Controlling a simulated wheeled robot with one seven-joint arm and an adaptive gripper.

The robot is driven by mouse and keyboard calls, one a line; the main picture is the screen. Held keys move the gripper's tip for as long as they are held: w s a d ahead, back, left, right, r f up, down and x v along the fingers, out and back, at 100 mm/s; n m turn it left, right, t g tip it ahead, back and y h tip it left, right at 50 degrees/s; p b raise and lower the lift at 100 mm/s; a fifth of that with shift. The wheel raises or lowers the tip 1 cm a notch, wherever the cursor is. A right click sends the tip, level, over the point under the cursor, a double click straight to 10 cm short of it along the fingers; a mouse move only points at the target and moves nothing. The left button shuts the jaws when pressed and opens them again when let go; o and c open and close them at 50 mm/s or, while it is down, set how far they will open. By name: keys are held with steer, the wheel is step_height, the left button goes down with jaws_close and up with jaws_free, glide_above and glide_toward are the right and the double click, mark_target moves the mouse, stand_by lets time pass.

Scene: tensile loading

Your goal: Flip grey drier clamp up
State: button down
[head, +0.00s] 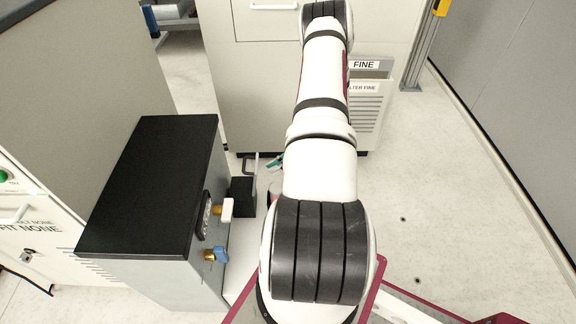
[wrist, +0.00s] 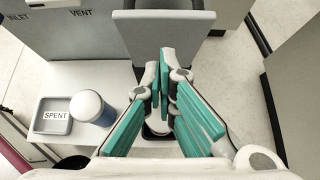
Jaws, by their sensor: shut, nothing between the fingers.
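My gripper (wrist: 168,72) has teal-padded fingers that meet at the tips, with nothing visible between them. In the wrist view the tips lie in front of a grey panel with a paler top edge (wrist: 165,16). I cannot tell whether this panel is the grey drier clamp. A dark base with a pale round part (wrist: 158,127) shows partly below and between the fingers. In the head view a thin grey handle-like part (head: 251,158) stands by a black block (head: 242,195), left of a small teal bit of my gripper. My arm hides much of this area.
A black-topped grey box (head: 150,180) has white-handled (head: 225,207) and blue-handled (head: 220,255) valves. In the wrist view a SPENT tray (wrist: 55,104) and a white-lidded jar (wrist: 90,106) stand on a white surface left of my gripper. Open floor (head: 430,190) lies to the right.

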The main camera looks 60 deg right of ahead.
mark_target(249, 174)
steer(key=shift+w+a+r, duration=0.2)
steer(key=shift+w+a, duration=0.3)
steer(key=shift+w, duration=0.35)
steer(key=shift+w+a+r+b, duration=0.15)
steer(key=shift+w+a+r, duration=0.15)
steer(key=shift+w, duration=0.25)
steer(key=shift+w+a+r+b, duration=0.2)
steer(key=shift+w+a, duration=0.15)
steer(key=shift+w, duration=0.15)
